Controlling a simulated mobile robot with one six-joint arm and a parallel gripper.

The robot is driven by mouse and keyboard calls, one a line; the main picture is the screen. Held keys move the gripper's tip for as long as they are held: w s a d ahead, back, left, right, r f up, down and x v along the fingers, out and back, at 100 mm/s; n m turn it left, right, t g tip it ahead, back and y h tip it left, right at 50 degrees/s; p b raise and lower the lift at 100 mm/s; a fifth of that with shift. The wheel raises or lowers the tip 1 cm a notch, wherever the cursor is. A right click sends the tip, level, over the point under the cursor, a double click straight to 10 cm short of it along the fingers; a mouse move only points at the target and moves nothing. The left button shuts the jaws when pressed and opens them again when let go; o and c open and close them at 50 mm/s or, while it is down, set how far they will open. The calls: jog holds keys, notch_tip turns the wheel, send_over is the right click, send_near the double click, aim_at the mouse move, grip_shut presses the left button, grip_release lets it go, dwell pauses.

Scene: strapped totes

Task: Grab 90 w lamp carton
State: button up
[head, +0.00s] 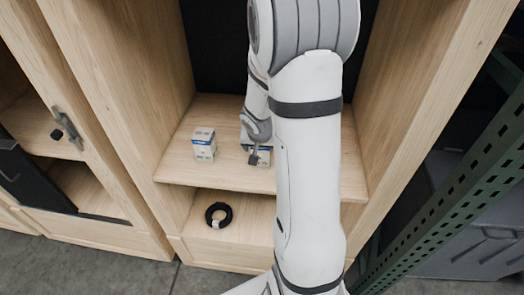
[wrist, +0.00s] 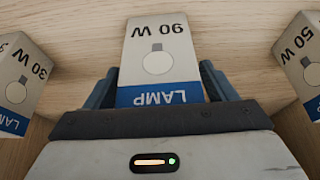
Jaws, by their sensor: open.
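The 90 W lamp carton (wrist: 160,55) is a pale box with a blue LAMP band, its lettering upside down in the wrist view. My gripper (wrist: 158,88) is open, with one dark finger on each side of the carton's blue end. Gaps seem to show beside the carton, and I cannot tell whether either finger touches it. In the head view, my gripper (head: 257,150) is over the wooden shelf, at a carton partly hidden by my arm.
The wrist view shows a 30 W carton (wrist: 20,82) at left and a 50 W carton (wrist: 302,65) at right. In the head view, another carton (head: 204,145) stands left on the shelf (head: 225,180). A black ring (head: 218,214) lies below. Wooden cabinet walls flank the shelf.

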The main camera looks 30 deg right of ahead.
jog(key=shift+c, duration=0.6)
jog(key=c, duration=1)
jog(key=shift+o, duration=0.2)
jog(key=shift+r, duration=0.1)
